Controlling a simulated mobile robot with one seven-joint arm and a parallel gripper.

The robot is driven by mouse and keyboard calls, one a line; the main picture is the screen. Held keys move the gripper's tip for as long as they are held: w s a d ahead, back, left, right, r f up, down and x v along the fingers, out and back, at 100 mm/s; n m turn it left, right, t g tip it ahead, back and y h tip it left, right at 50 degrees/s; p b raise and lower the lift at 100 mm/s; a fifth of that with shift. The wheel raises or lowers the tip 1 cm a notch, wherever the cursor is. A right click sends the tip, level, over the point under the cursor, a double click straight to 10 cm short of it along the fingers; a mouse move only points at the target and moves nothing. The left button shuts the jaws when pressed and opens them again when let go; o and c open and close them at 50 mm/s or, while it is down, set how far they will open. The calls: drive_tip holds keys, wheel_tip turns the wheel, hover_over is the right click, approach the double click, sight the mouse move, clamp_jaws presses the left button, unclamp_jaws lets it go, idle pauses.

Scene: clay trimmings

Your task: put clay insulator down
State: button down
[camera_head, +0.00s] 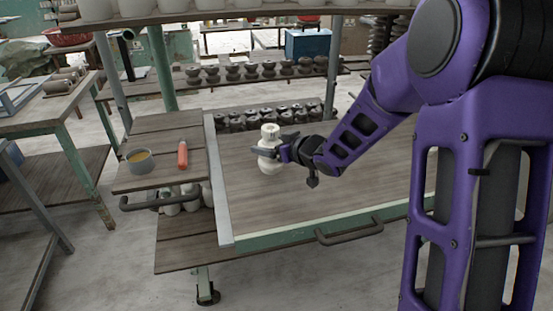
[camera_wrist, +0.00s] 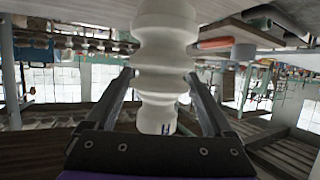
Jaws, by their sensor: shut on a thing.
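The clay insulator (camera_head: 269,150) is a pale, ribbed, upright piece over the left part of the wooden cart top (camera_head: 330,195). My gripper (camera_head: 277,148) is shut on it from the right side. In the wrist view the insulator (camera_wrist: 163,60) fills the middle, and the fingers of my gripper (camera_wrist: 163,95) lie on both sides of its waist. I cannot tell whether its base touches the boards or hangs a little above them.
A raised metal edge (camera_head: 217,180) separates shelf and top. Dark insulators (camera_head: 265,118) stand in rows behind. The front of the top is clear.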

drive_tip(key=shift+f+b, duration=0.45)
drive_tip(key=shift+f, duration=1.3)
drive_tip(key=shift+f, duration=0.2)
unclamp_jaws()
drive_tip(key=shift+r, duration=0.1)
drive_tip(key=shift+s+d+r, duration=0.15)
drive_tip(key=shift+s+d, duration=0.05)
drive_tip(key=shift+d, duration=0.05)
drive_tip(key=p+v, duration=0.1)
drive_tip(key=v, duration=1)
drive_tip(key=shift+s+p, duration=0.25)
drive_tip(key=shift+p, duration=0.15)
